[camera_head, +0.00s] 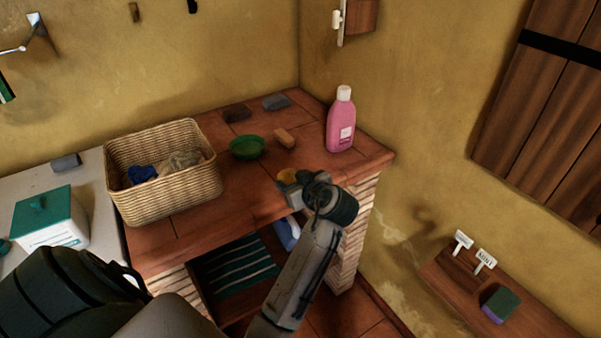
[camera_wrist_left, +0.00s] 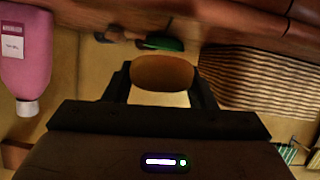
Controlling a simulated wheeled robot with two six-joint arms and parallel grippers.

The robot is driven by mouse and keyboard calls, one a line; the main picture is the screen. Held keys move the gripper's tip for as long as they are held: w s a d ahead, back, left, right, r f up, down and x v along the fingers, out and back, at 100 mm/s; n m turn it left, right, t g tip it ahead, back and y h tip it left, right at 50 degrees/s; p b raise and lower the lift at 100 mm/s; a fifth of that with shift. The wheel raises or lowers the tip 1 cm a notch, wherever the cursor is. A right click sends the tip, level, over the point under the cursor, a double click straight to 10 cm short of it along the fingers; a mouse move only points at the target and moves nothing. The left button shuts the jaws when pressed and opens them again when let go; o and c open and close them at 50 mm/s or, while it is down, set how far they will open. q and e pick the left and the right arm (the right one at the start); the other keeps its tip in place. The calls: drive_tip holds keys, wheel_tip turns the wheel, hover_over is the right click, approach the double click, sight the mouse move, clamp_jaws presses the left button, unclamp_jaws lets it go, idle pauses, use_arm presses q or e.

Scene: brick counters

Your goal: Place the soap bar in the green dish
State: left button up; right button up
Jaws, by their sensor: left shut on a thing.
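The soap bar is an amber, rounded bar (camera_wrist_left: 162,73), gripped between the two dark fingers of my left gripper (camera_wrist_left: 162,88). In the head view my left gripper (camera_head: 289,184) is at the counter's front edge, and a yellow-orange part of the soap (camera_head: 287,175) shows beyond it. I cannot tell its exact height above the counter. The green dish (camera_head: 246,147) is a shallow round bowl on the tiled counter, beyond and left of the gripper. It also shows as a green strip behind the soap in the left wrist view (camera_wrist_left: 163,43). My right gripper is not in view.
A tan block (camera_head: 284,138) lies right of the dish. A pink bottle (camera_head: 341,122) stands at the counter's right. A wicker basket (camera_head: 160,200) holding cloths stands left of the dish. Dark and grey blocks (camera_head: 276,102) lie at the back. Open tile lies before the dish.

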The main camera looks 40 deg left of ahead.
use_arm(q)
drive_tip(key=shift+s+d, duration=0.25)
drive_tip(key=shift+s, duration=0.45)
drive_tip(key=d+r+m+t+h, duration=0.2)
drive_tip(key=d+m+t+h, duration=0.5)
drive_tip(key=d+m+h, duration=0.5)
drive_tip(key=d+m, duration=0.1)
drive_tip(key=d, duration=0.4)
drive_tip(key=shift+w+d+t, duration=0.15)
drive_tip(key=shift+w+t, duration=0.25)
